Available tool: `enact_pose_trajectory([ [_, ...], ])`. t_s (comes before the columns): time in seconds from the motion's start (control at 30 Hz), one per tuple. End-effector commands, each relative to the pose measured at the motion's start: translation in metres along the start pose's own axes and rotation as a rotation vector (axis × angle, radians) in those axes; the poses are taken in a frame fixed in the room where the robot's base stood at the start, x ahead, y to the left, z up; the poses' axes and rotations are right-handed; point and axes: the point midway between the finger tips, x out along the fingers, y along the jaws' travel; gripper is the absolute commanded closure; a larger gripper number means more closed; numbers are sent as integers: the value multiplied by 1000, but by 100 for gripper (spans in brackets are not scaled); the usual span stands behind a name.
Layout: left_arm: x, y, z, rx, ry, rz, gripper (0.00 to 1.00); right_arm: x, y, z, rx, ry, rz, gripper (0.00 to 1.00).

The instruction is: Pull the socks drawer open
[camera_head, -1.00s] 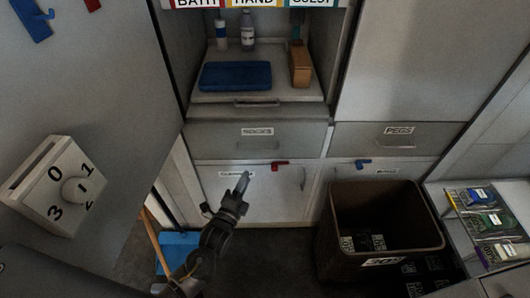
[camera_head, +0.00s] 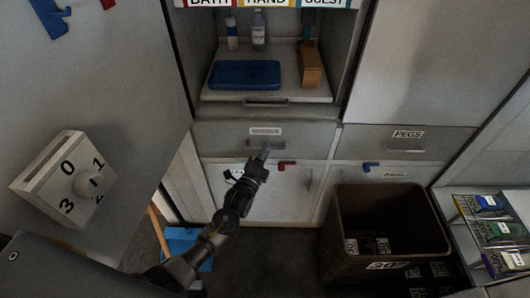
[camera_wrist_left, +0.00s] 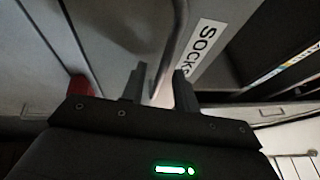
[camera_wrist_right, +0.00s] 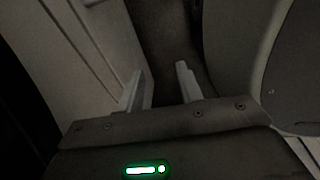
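The socks drawer (camera_head: 222,138) is a grey front below the open shelf in the head view, with a white label and a bar handle; it looks shut. In the left wrist view its SOCKS label (camera_wrist_left: 203,46) and curved handle (camera_wrist_left: 176,45) are close. My left gripper (camera_head: 264,150) is at the drawer's handle in the head view. In the left wrist view its two fingers are apart, with the handle's end at the gap between them; I cannot tell whether they touch it. My right gripper (camera_wrist_right: 160,82) shows only in its wrist view, fingers apart and empty.
The pegs drawer (camera_head: 440,140) is to the right. A lower door with a red catch (camera_head: 287,165) is beneath. A dark bin (camera_head: 345,255) stands on the floor at right. A panel with a dial box (camera_head: 62,180) stands at left.

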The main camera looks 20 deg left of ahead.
Motion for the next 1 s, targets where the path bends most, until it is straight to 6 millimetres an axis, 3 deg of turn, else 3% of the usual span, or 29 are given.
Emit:
enact_pose_trajectory([
  [0.27,2,0,0,0,0,0,70,0,0,0,0,-1,0,64],
  [0.5,1,0,0,0,0,0,100,0,0,1,0,-2,0,64],
  [0.87,1,0,-1,0,1,1,100,0,0,1,-1,-3,0,64],
  [1.0,-4,-2,-11,-2,13,1,100,-4,0,1,-1,-1,-1,64],
])
